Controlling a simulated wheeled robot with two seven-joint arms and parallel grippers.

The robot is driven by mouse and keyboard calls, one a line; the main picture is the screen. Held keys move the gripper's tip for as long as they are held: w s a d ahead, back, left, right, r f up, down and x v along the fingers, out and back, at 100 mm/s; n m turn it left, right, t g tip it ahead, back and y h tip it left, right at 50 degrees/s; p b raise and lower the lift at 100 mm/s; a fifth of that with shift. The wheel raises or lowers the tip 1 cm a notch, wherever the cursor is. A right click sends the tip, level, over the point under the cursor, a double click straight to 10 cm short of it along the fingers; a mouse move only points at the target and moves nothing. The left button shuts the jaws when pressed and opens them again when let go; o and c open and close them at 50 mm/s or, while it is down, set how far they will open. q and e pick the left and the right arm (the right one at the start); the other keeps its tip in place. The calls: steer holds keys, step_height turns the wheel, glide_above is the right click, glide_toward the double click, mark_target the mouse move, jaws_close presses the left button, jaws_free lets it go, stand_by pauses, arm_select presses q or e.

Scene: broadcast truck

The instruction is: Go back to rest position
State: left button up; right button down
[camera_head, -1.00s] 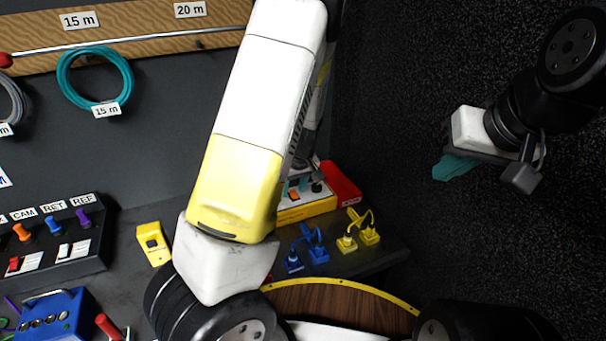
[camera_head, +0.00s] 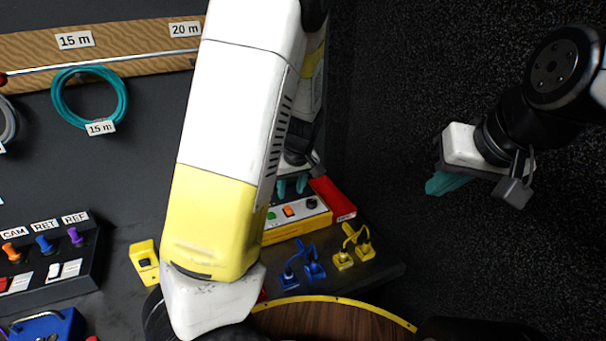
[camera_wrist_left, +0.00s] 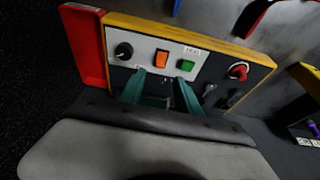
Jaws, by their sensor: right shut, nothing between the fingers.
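My left gripper (camera_head: 291,186) has teal fingers and hangs just above a yellow-edged control box (camera_head: 298,222), partly hidden behind my arm. In the left wrist view its two fingers (camera_wrist_left: 160,80) stand apart with nothing between them. They overlap the lower edge of the box's panel (camera_wrist_left: 210,70) in the picture; I cannot tell whether they touch it. My right gripper (camera_head: 440,184) is at the right, over the dark floor. Its teal fingers are together and empty.
A red block (camera_head: 333,197) adjoins the control box. Blue connectors (camera_head: 302,265) and yellow connectors (camera_head: 354,248) stand on the dark counter. A yellow device (camera_head: 144,262) and a button panel (camera_head: 50,262) are at left. The space around my right gripper is clear.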

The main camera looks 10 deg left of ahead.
arm_select(q)
steer(key=s+r+m+t+h, duration=0.3)
steer(key=s+r+m, duration=0.4)
steer(key=s+r, duration=1.3)
steer(key=shift+s+d+h, duration=0.4)
steer(key=shift+s+h, duration=0.3)
steer(key=shift+s, duration=0.3)
steer(key=shift+r, duration=0.1)
